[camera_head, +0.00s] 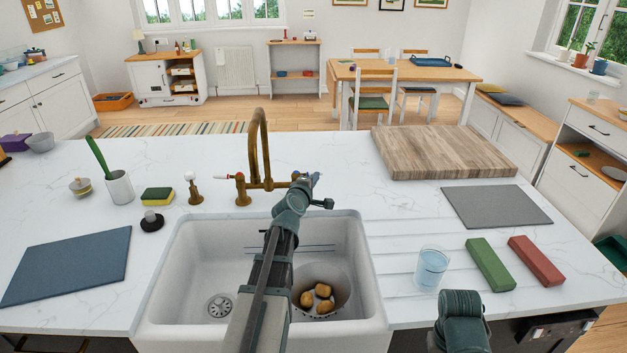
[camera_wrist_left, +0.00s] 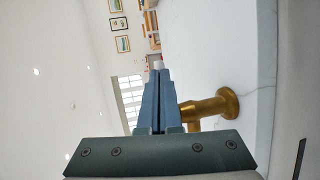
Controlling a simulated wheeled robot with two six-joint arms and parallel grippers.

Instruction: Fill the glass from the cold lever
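The glass (camera_head: 432,268) stands upright on the grooved drainer right of the sink, away from the spout. It looks bluish inside; I cannot tell water from tint. The brass tap (camera_head: 257,150) rises behind the sink, with a red-marked lever (camera_head: 226,177) on its left. A blue tip (camera_head: 316,177), apparently the cold lever's, shows at its right behind my left gripper (camera_head: 300,190). In the left wrist view the gripper fingers (camera_wrist_left: 158,85) are together, beside a brass tap part (camera_wrist_left: 212,106). The fingers hide the lever, so a grip is unclear. My right gripper's fingers are out of view.
The white sink (camera_head: 185,265) holds a bowl (camera_head: 335,283) with several potatoes (camera_head: 318,296). A green block (camera_head: 490,264) and a red block (camera_head: 536,260) lie right of the glass. A wooden board (camera_head: 440,152) and a grey mat (camera_head: 495,206) lie farther back. The left counter holds a sponge (camera_head: 157,196) and a utensil cup (camera_head: 119,187).

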